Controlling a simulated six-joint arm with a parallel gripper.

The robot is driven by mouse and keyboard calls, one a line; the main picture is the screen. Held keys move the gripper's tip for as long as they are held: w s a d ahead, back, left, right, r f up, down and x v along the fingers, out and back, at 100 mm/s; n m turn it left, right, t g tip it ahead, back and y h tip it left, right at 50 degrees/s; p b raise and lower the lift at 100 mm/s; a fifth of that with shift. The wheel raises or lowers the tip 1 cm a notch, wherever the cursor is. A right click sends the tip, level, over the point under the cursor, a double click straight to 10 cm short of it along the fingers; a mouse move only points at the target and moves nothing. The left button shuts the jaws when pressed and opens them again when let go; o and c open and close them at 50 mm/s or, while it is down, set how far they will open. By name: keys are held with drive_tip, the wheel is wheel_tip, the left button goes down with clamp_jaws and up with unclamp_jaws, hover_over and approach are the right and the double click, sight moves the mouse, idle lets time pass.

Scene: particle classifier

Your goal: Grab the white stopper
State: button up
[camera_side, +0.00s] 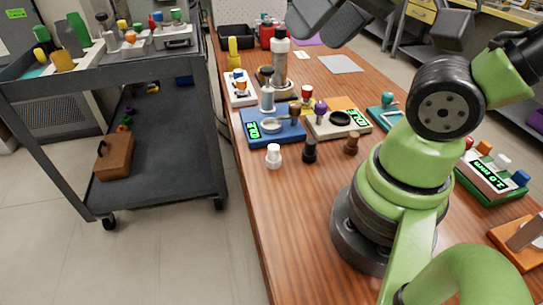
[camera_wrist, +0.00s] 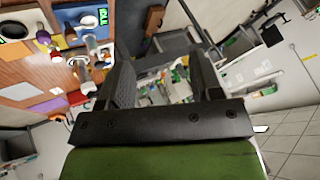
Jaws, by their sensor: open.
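The white stopper (camera_side: 273,155) stands upright on the wooden table near its left edge in the side view, in front of the blue scale (camera_side: 262,138). A black stopper (camera_side: 310,151) and a brown one (camera_side: 351,143) stand to its right, apart from it. I cannot surely pick out the white stopper in the wrist view. My gripper (camera_wrist: 162,70) shows its two dark fingers spread apart in the wrist view, with nothing held between them. It is away from the white stopper. Where its fingertips are in the side view is unclear.
A beige scale (camera_side: 338,127) stands beside the blue one, with bottles and coloured stoppers around them. A tall grey bottle (camera_side: 280,58) stands farther back. The table before the white stopper is clear.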

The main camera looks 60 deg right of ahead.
idle(0.7)
drive_tip(key=n+g+h, duration=0.2)
drive_tip(key=n+g, duration=0.5)
drive_tip(key=n, duration=0.3)
hover_over(274, 147)
wheel_tip(274, 147, down, 18)
wheel_tip(274, 147, down, 6)
drive_tip(key=shift+a+r, duration=0.15)
drive_tip(key=shift+r, duration=0.05)
drive_tip(key=shift+f, duration=2.95)
drive_tip(key=shift+c, duration=0.3)
